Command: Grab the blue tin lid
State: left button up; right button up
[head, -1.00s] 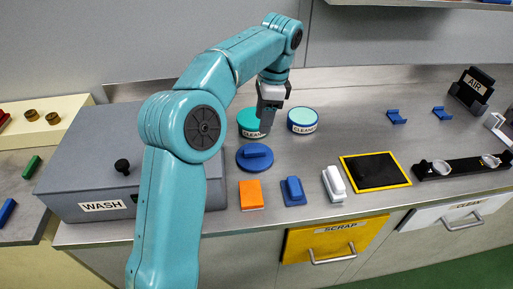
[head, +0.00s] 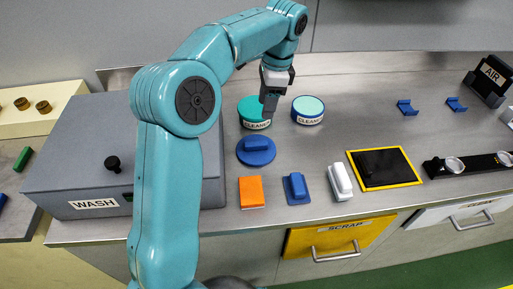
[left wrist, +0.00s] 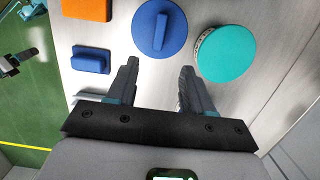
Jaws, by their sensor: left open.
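The blue tin lid (head: 256,150) is a round disc with a raised bar handle across it. It lies flat on the steel counter in front of the teal-topped tin (head: 254,108). My left gripper (head: 270,103) points down between the two tins, behind and above the lid. In the left wrist view, the lid (left wrist: 150,35) lies just beyond the open, empty fingers (left wrist: 159,68), with its bar in line with the space between them. The teal top (left wrist: 224,52) is close to the right finger. My right gripper is not in view.
A light-blue-topped tin (head: 308,111) stands on the right. An orange block (head: 251,192), a blue block (head: 296,188) and a white one (head: 340,181) line the front. The grey wash box (head: 75,150) is left; a yellow-edged black mat (head: 405,178) is right.

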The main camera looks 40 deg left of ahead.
pick_arm(q)
jog(key=b, duration=0.1)
send_over(256, 143)
jog(key=w, duration=0.1)
jog(key=f, duration=0.7)
jog(key=shift+w+d+f, duration=0.15)
jog(key=shift+d+f, duration=0.25)
jog(key=shift+s+a+f+b, duration=0.1)
jog(key=shift+s+f+b, duration=0.1)
jog(key=shift+f, duration=0.8)
jog(key=shift+s+a+f+b, duration=0.15)
jog(key=shift+f+b, duration=0.05)
jog(key=shift+f, duration=0.85)
jog(key=shift+s+a+f+b, duration=0.1)
jog(key=shift+s+f+b, duration=0.1)
jog(key=shift+f, duration=0.8)
grip_shut()
